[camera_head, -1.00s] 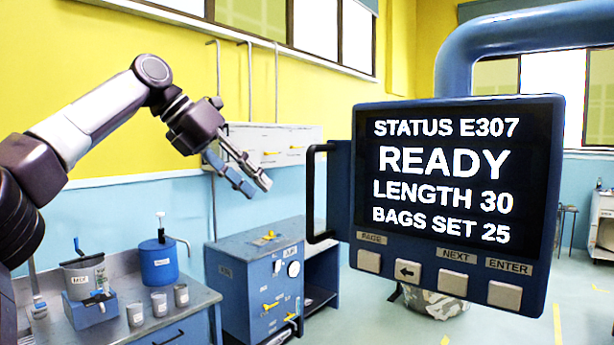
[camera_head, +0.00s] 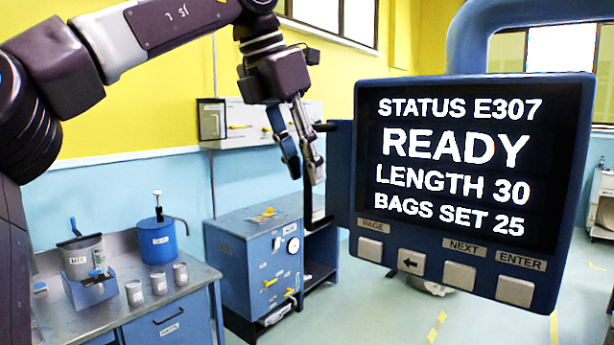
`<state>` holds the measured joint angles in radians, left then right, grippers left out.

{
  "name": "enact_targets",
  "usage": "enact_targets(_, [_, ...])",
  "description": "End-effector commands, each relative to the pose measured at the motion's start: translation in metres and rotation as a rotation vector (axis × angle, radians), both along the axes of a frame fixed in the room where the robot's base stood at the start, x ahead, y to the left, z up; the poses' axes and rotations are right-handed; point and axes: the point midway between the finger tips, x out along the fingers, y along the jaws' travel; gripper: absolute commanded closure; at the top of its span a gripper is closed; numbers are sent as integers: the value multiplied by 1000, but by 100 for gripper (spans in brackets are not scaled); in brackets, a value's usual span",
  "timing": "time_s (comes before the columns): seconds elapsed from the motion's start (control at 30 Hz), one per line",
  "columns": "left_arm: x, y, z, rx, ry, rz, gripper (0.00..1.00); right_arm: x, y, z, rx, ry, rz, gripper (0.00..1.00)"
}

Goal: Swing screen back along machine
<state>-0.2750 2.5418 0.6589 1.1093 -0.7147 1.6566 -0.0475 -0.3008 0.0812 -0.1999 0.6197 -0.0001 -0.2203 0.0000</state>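The screen (camera_head: 470,163) is a dark panel in a blue frame, reading STATUS E307, READY, LENGTH 30, BAGS SET 25. It hangs from a thick blue curved arm (camera_head: 468,45) and faces me. A black handle (camera_head: 308,207) stands out from its left side. My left gripper (camera_head: 304,175) points down at the handle, its fingers apart. One finger overlaps the handle's upright bar and hides part of it; I cannot tell whether they touch. My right gripper is not in view.
A blue cabinet (camera_head: 235,258) with yellow levers stands behind the handle. At the lower left, a metal bench (camera_head: 85,318) holds a mixing pot (camera_head: 84,258), a blue canister (camera_head: 157,242) and several small cups. Open floor (camera_head: 395,320) lies below the screen.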

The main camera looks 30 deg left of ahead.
Motion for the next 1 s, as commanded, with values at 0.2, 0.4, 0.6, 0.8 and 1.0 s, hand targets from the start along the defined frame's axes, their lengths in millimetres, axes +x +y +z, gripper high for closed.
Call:
enact_targets(0.2, [7, -2, -16, -2, 2, 0, 71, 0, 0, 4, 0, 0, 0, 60])
enact_targets(0.4, [8, -2, -19, -1, -1, 0, 71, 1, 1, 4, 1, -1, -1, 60])
enact_targets(0.6, [8, -2, -18, -1, -1, 0, 80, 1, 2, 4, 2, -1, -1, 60])
enact_targets(0.8, [8, -2, -18, -1, -1, 0, 100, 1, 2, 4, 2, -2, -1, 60])
enact_targets(1.0, [8, -2, -18, -1, -1, 0, 100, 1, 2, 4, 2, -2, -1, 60])
